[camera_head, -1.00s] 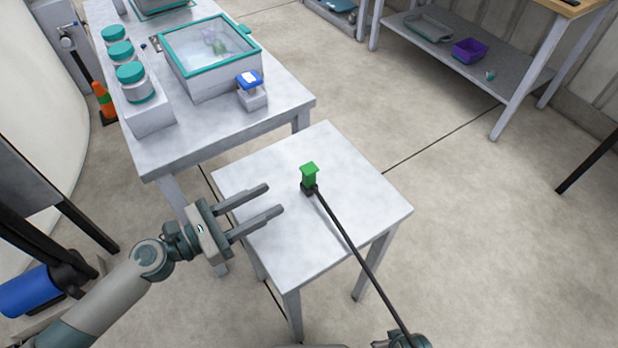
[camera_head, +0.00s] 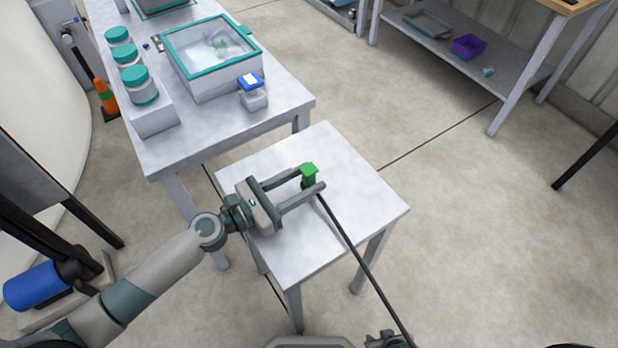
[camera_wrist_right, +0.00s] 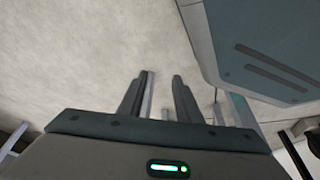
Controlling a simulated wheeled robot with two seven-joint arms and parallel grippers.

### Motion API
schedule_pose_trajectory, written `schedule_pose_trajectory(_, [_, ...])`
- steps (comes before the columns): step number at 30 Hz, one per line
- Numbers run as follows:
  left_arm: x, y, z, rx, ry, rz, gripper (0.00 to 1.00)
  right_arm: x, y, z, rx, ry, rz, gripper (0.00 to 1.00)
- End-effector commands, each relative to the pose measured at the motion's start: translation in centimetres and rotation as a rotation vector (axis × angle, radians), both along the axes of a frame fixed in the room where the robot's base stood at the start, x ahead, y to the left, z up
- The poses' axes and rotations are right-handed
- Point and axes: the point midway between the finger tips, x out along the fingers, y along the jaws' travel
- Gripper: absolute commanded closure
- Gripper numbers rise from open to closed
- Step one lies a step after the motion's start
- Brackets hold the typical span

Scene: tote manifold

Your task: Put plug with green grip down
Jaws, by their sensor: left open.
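The plug with the green grip (camera_head: 309,171) stands upright on the small grey table (camera_head: 350,215), in the head view. Its dark base is mostly hidden behind a finger of my left gripper. A black cable (camera_head: 350,248) runs from it over the table's front edge to the bottom of the view. My left gripper (camera_head: 313,179) is open, with its fingers reaching on either side of the green grip; I cannot tell whether they touch it. My right gripper (camera_wrist_right: 161,77) shows in the right wrist view, with its fingers apart and nothing seen between them.
A larger table (camera_head: 205,135) behind holds a teal-rimmed clear-lidded box (camera_head: 215,88), a rack of teal-capped jars (camera_head: 155,118) and a small blue-topped device (camera_head: 253,95). A shelf with a purple bin (camera_head: 468,47) stands at the back right. The small table's right side is clear.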

Motion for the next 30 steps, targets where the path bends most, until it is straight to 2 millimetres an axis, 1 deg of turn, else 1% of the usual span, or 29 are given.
schedule_pose_trajectory(8, [0.2,-0.3,0.0,0.000,0.000,0.000,0.59,0.1,0.0,0.1,0.001,-0.004,0.000,0.69])
schedule_pose_trajectory(12, [1.1,-1.3,0.1,-0.001,-0.001,0.000,0.59,0.4,0.2,0.5,0.005,-0.023,0.002,0.69])
schedule_pose_trajectory(18, [2.6,-3.4,0.0,-0.001,0.000,-0.001,0.59,0.4,0.5,0.5,0.011,-0.048,0.007,0.69])
schedule_pose_trajectory(21, [3.0,-3.9,-0.1,0.000,0.000,0.000,0.59,0.4,0.7,0.4,0.013,-0.056,0.007,0.69])
schedule_pose_trajectory(30, [3.1,-4.1,-0.1,0.000,0.000,0.000,0.59,0.8,1.5,0.4,0.025,-0.065,0.004,0.69])
